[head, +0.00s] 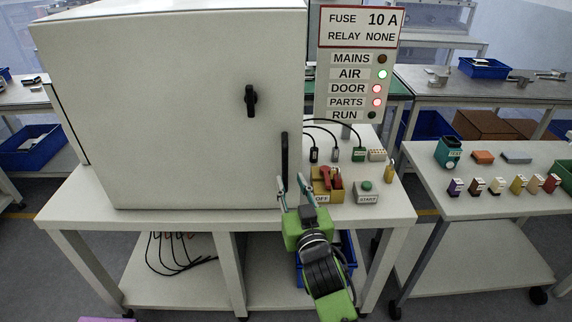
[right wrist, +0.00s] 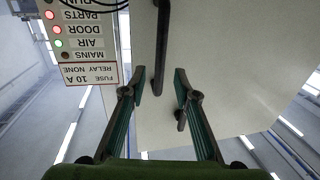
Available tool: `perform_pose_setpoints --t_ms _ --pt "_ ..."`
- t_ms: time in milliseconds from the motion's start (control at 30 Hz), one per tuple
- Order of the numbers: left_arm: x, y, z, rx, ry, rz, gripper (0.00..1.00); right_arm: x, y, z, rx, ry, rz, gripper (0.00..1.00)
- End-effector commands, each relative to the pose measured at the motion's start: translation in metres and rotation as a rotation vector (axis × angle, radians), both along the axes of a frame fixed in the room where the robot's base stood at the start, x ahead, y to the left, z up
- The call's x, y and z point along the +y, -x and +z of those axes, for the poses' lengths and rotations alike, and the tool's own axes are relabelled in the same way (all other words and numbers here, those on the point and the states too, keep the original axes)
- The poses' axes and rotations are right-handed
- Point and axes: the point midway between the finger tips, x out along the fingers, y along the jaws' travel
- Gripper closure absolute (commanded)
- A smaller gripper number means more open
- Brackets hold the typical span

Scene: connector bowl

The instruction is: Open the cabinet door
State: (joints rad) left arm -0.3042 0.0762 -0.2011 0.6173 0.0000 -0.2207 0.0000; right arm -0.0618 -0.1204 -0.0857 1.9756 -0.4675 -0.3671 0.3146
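The cabinet (head: 180,110) is a large pale box on the white bench, and its front door appears shut. A long black vertical handle (head: 285,158) is near the door's right edge. A small black latch knob (head: 251,100) sits higher and further left. My green right gripper (head: 292,184) is open near the handle's lower end. In the right wrist view, which is upside down, the handle (right wrist: 161,45) lies beyond and between the two spread fingertips of the gripper (right wrist: 159,82). The knob (right wrist: 181,120) also shows there. I cannot tell whether a finger touches the handle. My left gripper is out of view.
Right of the cabinet stand a red rotary switch (head: 325,175) marked OFF, a START button box (head: 366,190), and cabled connectors (head: 358,154). A sign panel (head: 358,60) shows AIR green, DOOR and PARTS red. A side bench (head: 470,215) holds several small coloured parts.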

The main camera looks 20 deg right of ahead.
Motion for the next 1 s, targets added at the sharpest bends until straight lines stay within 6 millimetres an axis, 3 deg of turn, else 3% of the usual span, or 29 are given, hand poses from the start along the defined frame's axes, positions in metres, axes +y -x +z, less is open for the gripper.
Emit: perform_pose_setpoints --t_ms 200,400,833,867,967,1000 --pt "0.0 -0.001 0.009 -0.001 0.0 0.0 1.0 -0.004 -0.042 0.002 0.0 0.0 0.0 0.72" --pt "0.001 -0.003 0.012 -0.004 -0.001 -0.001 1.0 -0.006 -0.065 0.0 0.002 0.0 0.0 0.72" --pt "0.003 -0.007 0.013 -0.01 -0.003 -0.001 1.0 -0.007 -0.074 -0.001 0.002 0.0 0.0 0.72" --pt "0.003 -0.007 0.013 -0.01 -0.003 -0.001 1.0 -0.007 -0.074 -0.001 0.002 0.0 0.0 0.74" --pt "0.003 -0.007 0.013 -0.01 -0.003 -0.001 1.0 -0.006 -0.074 -0.001 0.002 0.0 0.0 1.0" --pt "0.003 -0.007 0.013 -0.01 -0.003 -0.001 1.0 -0.006 -0.074 -0.001 0.002 0.0 0.0 1.0"
